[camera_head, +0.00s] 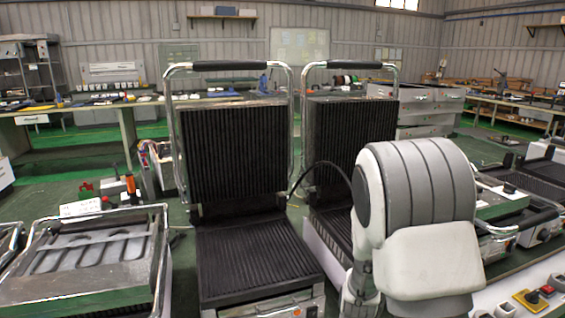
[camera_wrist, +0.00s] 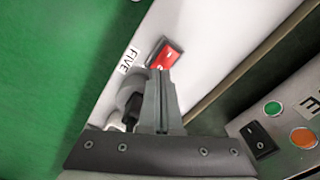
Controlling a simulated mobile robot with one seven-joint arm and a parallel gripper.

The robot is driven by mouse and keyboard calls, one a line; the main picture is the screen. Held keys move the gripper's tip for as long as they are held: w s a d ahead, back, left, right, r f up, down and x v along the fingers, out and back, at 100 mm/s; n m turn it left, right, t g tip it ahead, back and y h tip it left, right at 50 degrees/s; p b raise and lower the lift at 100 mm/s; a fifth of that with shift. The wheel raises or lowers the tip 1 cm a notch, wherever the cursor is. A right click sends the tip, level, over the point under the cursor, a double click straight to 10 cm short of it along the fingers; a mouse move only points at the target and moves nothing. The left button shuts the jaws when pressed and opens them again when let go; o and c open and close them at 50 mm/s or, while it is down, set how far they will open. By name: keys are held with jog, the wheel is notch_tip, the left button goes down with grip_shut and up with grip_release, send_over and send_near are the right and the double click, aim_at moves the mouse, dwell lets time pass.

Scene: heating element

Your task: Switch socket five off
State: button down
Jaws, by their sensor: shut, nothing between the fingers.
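In the wrist view, a red rocker switch (camera_wrist: 166,56) with a dark part at its upper left sits on a white panel (camera_wrist: 205,30). A label reading FIVE (camera_wrist: 128,61) is beside it. My gripper (camera_wrist: 161,76) is shut and empty, its fingertips at the near edge of the red switch. I cannot tell whether they touch it. A round grey part with a black piece (camera_wrist: 132,105) is left of the fingers, partly hidden by them. In the head view, my arm covers the right middle and my gripper is not visible.
A grey unit with a black rocker switch (camera_wrist: 258,139), a green button (camera_wrist: 272,109) and an orange button (camera_wrist: 303,137) stands right of the panel. In the head view, open contact grills (camera_head: 255,262) fill the middle, and a closed one (camera_head: 88,262) sits left.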

jog(key=shift+f+b, duration=0.75)
jog(key=shift+f, duration=0.25)
dwell(0.3)
notch_tip(320, 180, up, 7)
jog(key=p, duration=0.6)
jog(key=shift+r, duration=0.1)
dwell(0.3)
